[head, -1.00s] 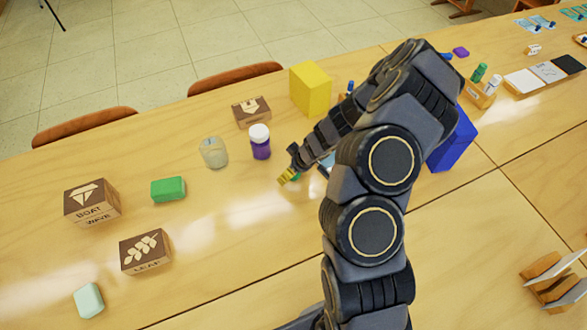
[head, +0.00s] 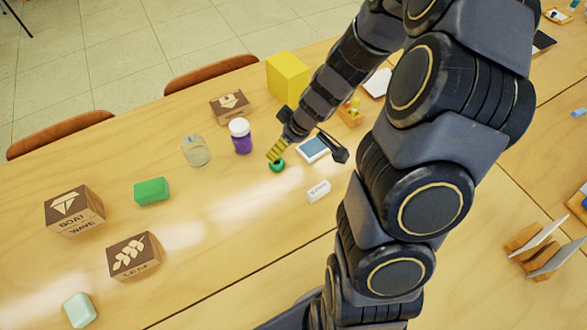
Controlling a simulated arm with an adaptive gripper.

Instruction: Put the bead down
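A small green bead (head: 277,166) with a dark hole shows at the tips of my gripper (head: 275,153), low over or on the wooden table (head: 235,225). My gripper reaches down from the upper right, and its yellow striped fingertip overlaps the bead's upper edge. The fingers line up in this view, so I cannot tell whether they grip the bead or only touch it. I also cannot tell whether the bead rests on the table.
A purple jar (head: 241,139), a glass jar (head: 196,151) and a green block (head: 152,191) stand left. A blue-topped pad (head: 313,149) and a white eraser (head: 318,191) lie right. A yellow block (head: 288,76) stands behind. The table in front of the bead is clear.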

